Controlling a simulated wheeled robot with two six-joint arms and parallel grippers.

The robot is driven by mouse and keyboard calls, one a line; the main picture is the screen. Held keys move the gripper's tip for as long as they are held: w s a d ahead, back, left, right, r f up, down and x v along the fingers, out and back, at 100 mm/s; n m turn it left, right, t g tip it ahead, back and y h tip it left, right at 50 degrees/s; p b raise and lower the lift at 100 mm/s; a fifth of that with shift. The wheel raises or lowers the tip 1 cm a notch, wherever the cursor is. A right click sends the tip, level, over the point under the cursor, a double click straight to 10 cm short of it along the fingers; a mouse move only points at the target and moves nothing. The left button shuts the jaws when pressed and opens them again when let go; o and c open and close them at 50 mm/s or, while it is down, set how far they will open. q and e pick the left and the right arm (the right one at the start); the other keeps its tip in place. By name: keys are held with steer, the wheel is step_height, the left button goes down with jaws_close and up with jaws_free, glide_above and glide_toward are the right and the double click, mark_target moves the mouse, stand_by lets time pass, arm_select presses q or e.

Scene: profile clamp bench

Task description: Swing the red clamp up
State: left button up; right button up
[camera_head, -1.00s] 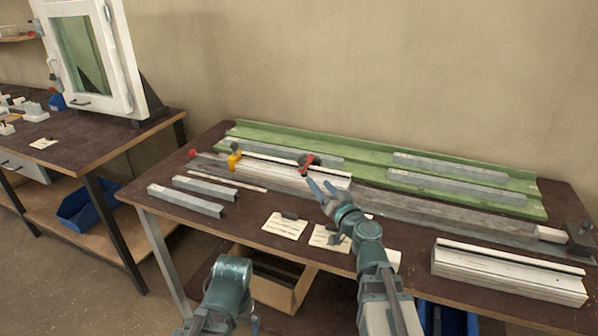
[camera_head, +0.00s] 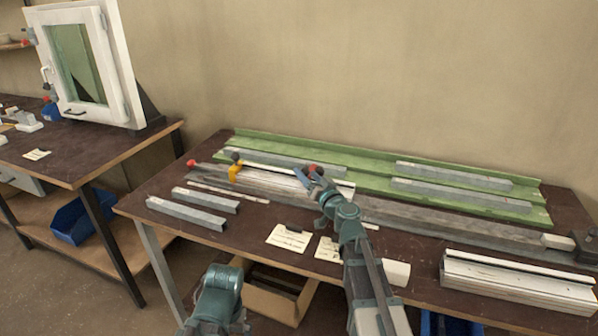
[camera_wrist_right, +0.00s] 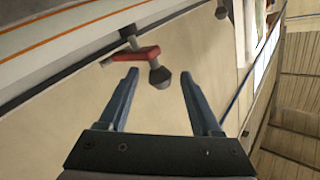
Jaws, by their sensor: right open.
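The red clamp (camera_head: 314,168) sits on the long profile bench, and my right gripper partly hides it in the head view. In the right wrist view the red clamp (camera_wrist_right: 132,56) shows as a red lever with a dark rounded knob (camera_wrist_right: 159,77) at its end. My right gripper (camera_wrist_right: 160,76) is open, with the knob between its fingertips and no finger visibly touching it. In the head view the right gripper (camera_head: 308,177) is at the clamp. Of my left arm only a link shows; its gripper is out of view.
A yellow clamp (camera_head: 235,173) stands left of the red one on the grey rail (camera_head: 430,226). A green profile (camera_head: 375,169) lies behind. Loose grey bars (camera_head: 187,213) lie at the left, paper cards (camera_head: 290,238) in front, white profiles (camera_head: 515,280) at right.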

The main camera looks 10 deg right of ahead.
steer(key=shift+w+a, duration=0.2)
steer(key=shift+w, duration=0.8)
jaws_close()
stand_by(0.7)
